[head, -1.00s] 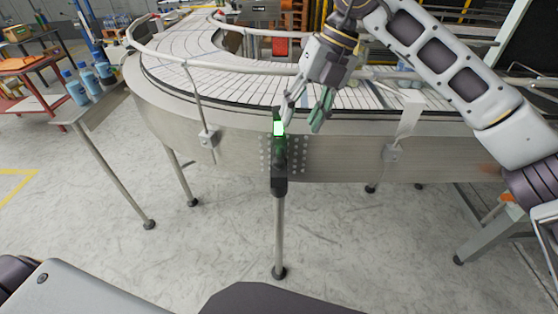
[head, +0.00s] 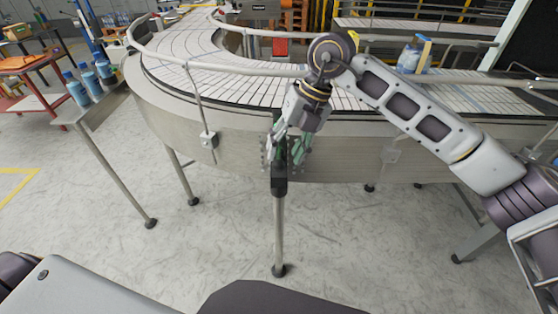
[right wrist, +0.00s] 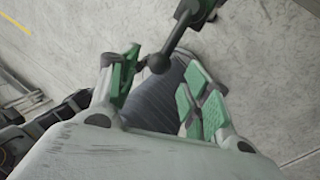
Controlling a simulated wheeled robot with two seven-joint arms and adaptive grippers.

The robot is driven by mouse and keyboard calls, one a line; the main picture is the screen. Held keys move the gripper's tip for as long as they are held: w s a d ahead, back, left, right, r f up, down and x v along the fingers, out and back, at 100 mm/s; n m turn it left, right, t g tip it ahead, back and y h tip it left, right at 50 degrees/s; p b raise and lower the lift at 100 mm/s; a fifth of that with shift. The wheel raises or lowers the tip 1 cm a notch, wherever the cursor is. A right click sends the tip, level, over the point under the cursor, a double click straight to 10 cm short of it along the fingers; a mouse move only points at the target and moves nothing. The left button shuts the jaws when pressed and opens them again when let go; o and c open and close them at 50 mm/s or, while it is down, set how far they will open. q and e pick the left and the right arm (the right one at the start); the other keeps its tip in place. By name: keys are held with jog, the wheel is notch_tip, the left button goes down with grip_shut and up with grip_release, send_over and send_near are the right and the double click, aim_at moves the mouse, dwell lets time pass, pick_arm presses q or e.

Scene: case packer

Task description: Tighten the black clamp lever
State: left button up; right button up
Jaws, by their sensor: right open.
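The black clamp lever (right wrist: 158,62), a dark rod ending in a round knob, shows in the right wrist view. My right gripper (right wrist: 166,80) is open, with one green-padded finger on each side of the knob; I cannot tell whether either touches it. In the head view, my right gripper (head: 287,147) points down in front of the conveyor's side and hides most of the lever. The black clamp block (head: 279,186) shows below the fingers, on top of a support leg. My left gripper is not in view.
The curved conveyor (head: 180,95) has a steel side wall and a guard rail (head: 190,57) above it. A side table with blue bottles (head: 77,90) stands at left. The floor in front is open.

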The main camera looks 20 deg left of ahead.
aim_at(281, 160)
jog(key=shift+p+x, duration=0.4)
jog(key=shift+x, duration=2.1)
grip_shut()
